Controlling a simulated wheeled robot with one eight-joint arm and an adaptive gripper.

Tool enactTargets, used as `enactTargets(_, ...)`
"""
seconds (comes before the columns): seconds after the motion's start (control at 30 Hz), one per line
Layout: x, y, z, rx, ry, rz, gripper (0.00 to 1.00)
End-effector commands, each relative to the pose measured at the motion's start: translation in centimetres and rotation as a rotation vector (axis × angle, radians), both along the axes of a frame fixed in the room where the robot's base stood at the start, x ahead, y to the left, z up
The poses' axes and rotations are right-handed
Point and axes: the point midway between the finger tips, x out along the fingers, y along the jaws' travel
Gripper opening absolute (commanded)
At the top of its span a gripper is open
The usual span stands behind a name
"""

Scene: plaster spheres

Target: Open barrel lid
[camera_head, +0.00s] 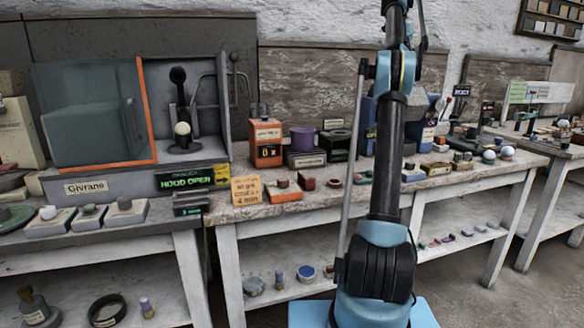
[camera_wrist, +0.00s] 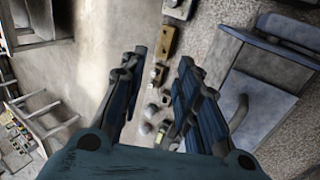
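I cannot make out a barrel or its lid for certain in either view. In the wrist view, a blue-grey box-like container (camera_wrist: 250,90) with a raised flap and a curved handle (camera_wrist: 237,112) is at the right. Blue containers (camera_head: 428,118) show partly behind my arm in the head view; I cannot tell if they are the same. My gripper (camera_wrist: 163,58) is in the wrist view, fingers apart and nothing between the fingertips. It is left of the blue-grey container, above small items on the bench. The head view does not show my gripper.
A hood with an orange-edged pane (camera_head: 148,110) stands at left. White spheres (camera_head: 489,156) sit at right. The wrist view shows bare floor (camera_wrist: 85,75) at left.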

Motion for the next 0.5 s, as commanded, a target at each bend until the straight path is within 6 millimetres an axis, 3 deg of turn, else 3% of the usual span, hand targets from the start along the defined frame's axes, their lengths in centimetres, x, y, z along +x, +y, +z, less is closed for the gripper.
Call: enactTargets(0.5, -1.9, 1.4, 0.3, 0.041, -0.041, 0.091, 0.3)
